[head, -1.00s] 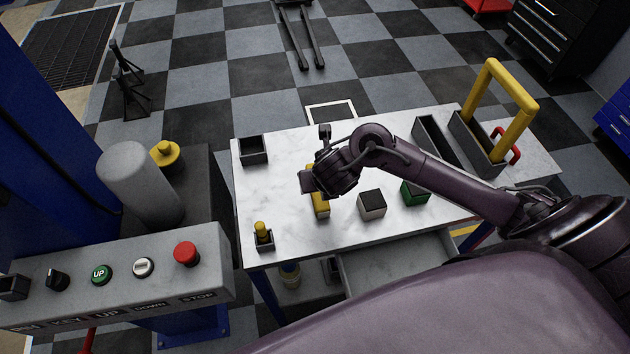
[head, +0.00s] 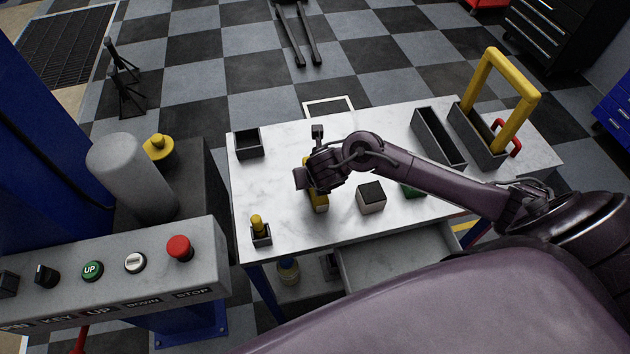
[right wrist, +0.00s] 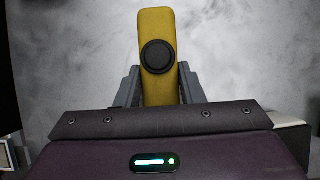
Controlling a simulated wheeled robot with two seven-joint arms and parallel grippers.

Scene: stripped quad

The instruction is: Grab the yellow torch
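The yellow torch (head: 318,201) is on the white table below my right gripper, which partly hides it in the head view. In the right wrist view the torch (right wrist: 157,88) is a long yellow body with a round black knob. It lies between the two grey fingers of my right gripper (right wrist: 159,88), one close along each side. I cannot tell if the fingers press on it. My right gripper (head: 303,179) in the head view is low over the table. My left gripper is not in view.
The white table (head: 285,205) also holds a black bin (head: 248,143), a small holder with a yellow-topped item (head: 259,227), a pale dark-topped block (head: 371,197), a green block (head: 411,188) and long black trays (head: 438,137). A grey button panel (head: 120,265) stands at left.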

